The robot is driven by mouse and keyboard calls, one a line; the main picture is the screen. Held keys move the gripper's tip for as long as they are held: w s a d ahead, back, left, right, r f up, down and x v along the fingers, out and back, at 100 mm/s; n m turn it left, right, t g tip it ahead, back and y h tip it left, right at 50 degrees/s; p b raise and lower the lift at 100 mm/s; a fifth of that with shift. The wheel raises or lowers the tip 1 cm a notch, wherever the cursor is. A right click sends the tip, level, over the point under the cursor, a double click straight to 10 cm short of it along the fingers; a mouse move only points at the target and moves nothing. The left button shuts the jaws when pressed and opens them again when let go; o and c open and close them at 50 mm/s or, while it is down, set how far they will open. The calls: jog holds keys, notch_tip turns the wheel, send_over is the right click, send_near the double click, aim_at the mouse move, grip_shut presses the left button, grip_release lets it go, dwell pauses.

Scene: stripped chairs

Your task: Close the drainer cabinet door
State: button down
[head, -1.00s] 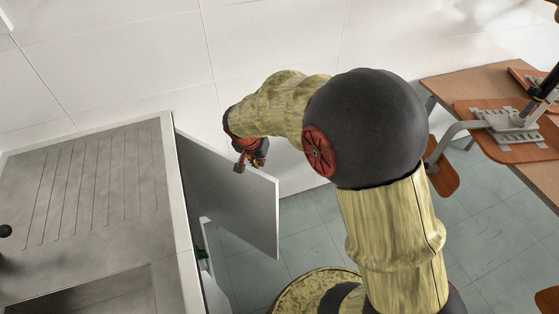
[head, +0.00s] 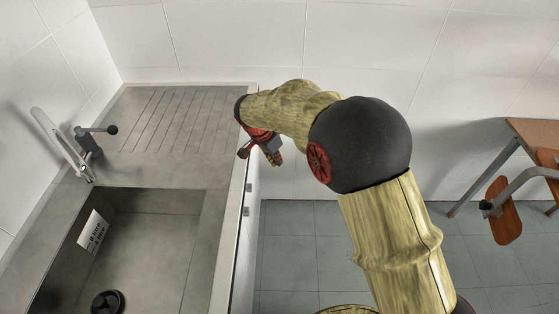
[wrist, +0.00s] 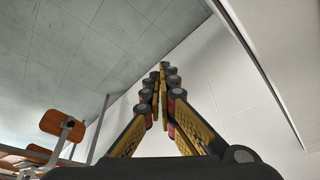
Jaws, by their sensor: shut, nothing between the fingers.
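The steel drainer (head: 165,115) with its ridged board is at the back left in the head view. Its cabinet front shows only as a thin pale strip (head: 253,225) below the counter's right edge, with dark fittings on it. No door panel visibly stands out into the room. I cannot tell whether the door is flush, as it is seen steeply and my arm covers the far end. My gripper (head: 272,156) is beside the counter's far right edge, and contact is unclear. In the wrist view its fingers (wrist: 160,78) are together and hold nothing.
A wooden table (head: 535,132) and a chair part (head: 503,210) stand at the right. Tiled floor (head: 310,240) between them is clear. A pale panel edge (wrist: 262,60) runs along the wrist view's right.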

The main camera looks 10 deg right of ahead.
jog(key=v, duration=1.2)
jog(key=shift+f, duration=0.1)
